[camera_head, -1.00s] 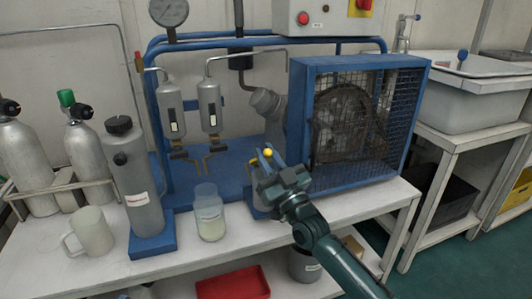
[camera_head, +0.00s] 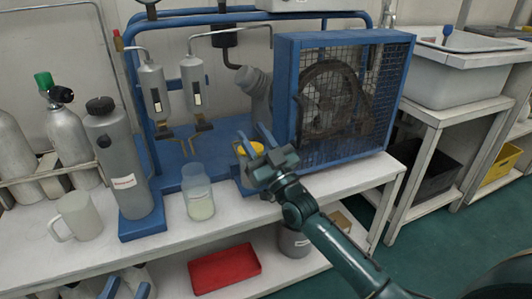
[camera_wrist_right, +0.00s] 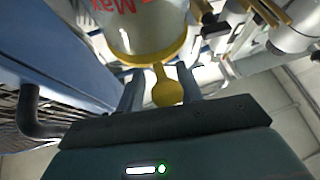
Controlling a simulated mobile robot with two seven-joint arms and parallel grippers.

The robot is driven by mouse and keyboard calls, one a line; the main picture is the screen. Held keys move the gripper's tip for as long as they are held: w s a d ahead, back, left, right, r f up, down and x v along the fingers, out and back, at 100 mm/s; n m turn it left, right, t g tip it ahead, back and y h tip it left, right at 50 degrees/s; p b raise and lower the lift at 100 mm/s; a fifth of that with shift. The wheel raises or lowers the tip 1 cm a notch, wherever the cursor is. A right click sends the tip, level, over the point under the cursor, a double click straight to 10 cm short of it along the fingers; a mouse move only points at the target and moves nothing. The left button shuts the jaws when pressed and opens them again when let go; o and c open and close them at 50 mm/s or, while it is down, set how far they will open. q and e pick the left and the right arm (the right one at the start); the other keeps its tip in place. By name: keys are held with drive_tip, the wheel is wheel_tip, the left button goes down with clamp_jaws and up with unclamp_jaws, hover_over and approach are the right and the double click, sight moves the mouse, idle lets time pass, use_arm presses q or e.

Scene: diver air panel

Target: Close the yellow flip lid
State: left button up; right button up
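The yellow flip lid (camera_head: 250,149) sits at the top of a grey canister (camera_head: 246,176) on the blue base, partly hidden by my right gripper. In the right wrist view the lid's yellow rim (camera_wrist_right: 150,56) meets the canister, which carries red lettering. Its round yellow tab (camera_wrist_right: 166,92) points toward my right gripper. My right gripper (camera_head: 255,141) is open at the lid; in the right wrist view its fingers (camera_wrist_right: 163,88) stand on either side of the tab. I cannot tell whether they touch it.
A clear jar (camera_head: 198,192) stands just left of the canister. A tall grey bottle (camera_head: 125,165) and a mug (camera_head: 77,216) are farther left. The blue caged fan (camera_head: 342,98) stands close on the right. A red tray (camera_head: 224,269) is on the lower shelf.

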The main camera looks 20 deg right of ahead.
use_arm(q)
drive_tip(key=shift+a+f+m+y+p, duration=0.2)
drive_tip(key=shift+a+m+y+p, duration=0.1)
drive_tip(key=shift+p, duration=0.9)
use_arm(e)
drive_tip(key=v, duration=1.2)
drive_tip(key=shift+s, duration=0.25)
drive_tip(key=shift+f, duration=0.1)
